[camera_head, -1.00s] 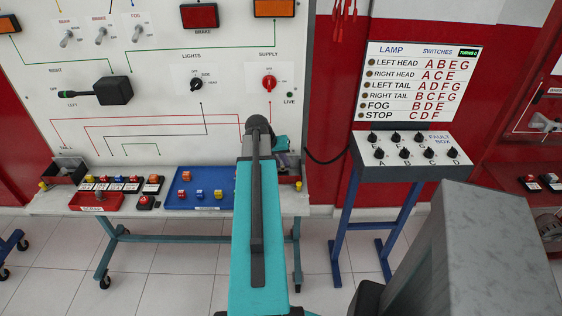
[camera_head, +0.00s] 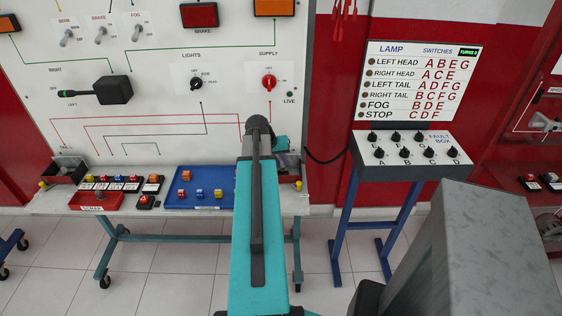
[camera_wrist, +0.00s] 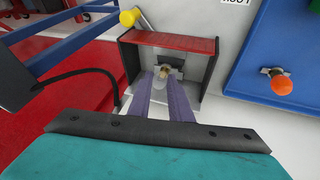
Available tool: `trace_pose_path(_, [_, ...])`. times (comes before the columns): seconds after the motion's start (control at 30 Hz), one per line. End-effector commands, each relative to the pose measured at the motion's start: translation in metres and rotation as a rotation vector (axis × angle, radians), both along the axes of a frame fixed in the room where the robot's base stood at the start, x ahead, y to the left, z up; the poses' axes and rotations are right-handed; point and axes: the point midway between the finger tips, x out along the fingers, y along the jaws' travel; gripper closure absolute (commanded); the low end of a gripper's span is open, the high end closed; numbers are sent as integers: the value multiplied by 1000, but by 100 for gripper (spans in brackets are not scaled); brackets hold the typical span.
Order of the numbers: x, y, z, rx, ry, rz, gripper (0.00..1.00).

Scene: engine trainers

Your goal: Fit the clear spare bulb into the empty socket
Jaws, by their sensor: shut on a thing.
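My gripper (camera_wrist: 161,88) reaches into a small open-fronted box with dark side walls and a red edge (camera_wrist: 172,41). Its two purple-grey fingers are close together, shut on a small pale piece (camera_wrist: 163,73), seemingly the clear bulb, mostly hidden between the fingertips. Behind it is a dark square fitting (camera_wrist: 175,66), perhaps the socket. I cannot tell whether the bulb touches it or sits in it. In the head view my arm hides the gripper and most of this box, at the right end of the bench.
A blue tray (camera_head: 212,202) holds several coloured bulbs; an orange bulb (camera_wrist: 281,85) shows in the wrist view. A yellow knob (camera_wrist: 129,17) stands by the box's corner. A red scrap bin (camera_head: 82,203) is at left. The fault box (camera_head: 414,146) stands right, with a dark cable nearby.

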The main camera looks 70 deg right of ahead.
Motion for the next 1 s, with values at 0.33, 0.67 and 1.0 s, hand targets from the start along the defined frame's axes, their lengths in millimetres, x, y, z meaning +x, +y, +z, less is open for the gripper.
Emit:
trace_pose_path(0.33, [0, 0, 0, 0, 0, 0, 100])
trace_pose_path(0.67, [0, 0, -5, 0, 0, 0, 100])
trace_pose_path(1.0, [0, 0, -11, 1, 0, 0, 100])
